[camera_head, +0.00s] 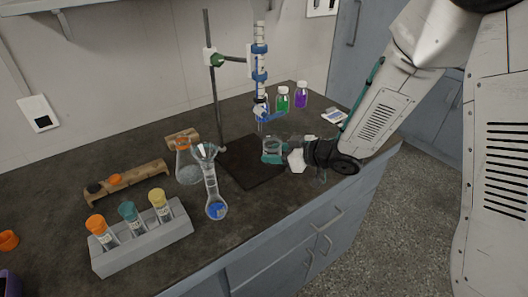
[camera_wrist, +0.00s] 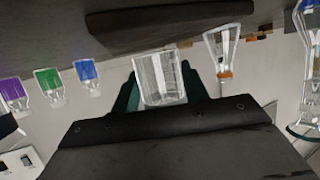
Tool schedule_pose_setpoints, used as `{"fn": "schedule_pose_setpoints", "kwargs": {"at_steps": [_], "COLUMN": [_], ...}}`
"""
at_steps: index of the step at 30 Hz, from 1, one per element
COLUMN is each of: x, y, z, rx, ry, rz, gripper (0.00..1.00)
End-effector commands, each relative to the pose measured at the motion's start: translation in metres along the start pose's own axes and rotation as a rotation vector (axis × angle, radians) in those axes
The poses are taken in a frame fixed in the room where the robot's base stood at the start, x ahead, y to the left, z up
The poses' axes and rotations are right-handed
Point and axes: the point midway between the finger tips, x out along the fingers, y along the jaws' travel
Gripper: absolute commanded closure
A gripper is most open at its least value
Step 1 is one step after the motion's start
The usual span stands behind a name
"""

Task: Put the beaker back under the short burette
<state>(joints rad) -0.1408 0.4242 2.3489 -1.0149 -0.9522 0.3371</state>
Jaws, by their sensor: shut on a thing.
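The clear glass beaker (camera_head: 272,146) is between the teal fingers of my gripper (camera_head: 272,158), which is shut on it. In the wrist view the beaker (camera_wrist: 160,78) sits between both fingers (camera_wrist: 161,92) and looks empty. The dark stand base (camera_head: 245,172) lies below and left of the beaker. I cannot tell whether the beaker touches it.
Green (camera_head: 283,99) and purple (camera_head: 302,95) bottles stand behind. A conical flask (camera_head: 188,168) and a volumetric flask with blue liquid (camera_head: 216,208) stand left of the base. A grey rack (camera_head: 145,246) holds capped vials. The counter's front edge is close to my arm.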

Motion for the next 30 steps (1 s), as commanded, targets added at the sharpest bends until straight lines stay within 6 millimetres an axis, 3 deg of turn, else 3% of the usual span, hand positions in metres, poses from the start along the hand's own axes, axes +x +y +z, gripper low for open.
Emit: {"fn": "schedule_pose_setpoints", "kwargs": {"at_steps": [5, 11, 12, 15, 25, 26, 27, 28, 30], "x": [0.010, 0.040, 0.043, 0.045, 0.046, 0.046, 0.046, 0.046, 0.046], "y": [0.001, 0.000, 0.001, 0.002, 0.002, 0.002, 0.002, 0.002, 0.002], "z": [-0.004, -0.016, -0.011, -0.002, 0.001, 0.001, 0.001, 0.001, 0.001], "rx": [0.001, 0.000, 0.005, 0.004, 0.003, 0.003, 0.003, 0.003, 0.003], "ry": [0.000, 0.000, -0.003, -0.002, -0.001, -0.001, -0.001, -0.001, -0.001], "rz": [0.000, 0.000, 0.002, 0.003, 0.003, 0.003, 0.004, 0.004, 0.004], "gripper": [0.79, 0.79, 0.79, 0.79, 0.79, 0.53, 0.42, 0.34, 0.34]}}
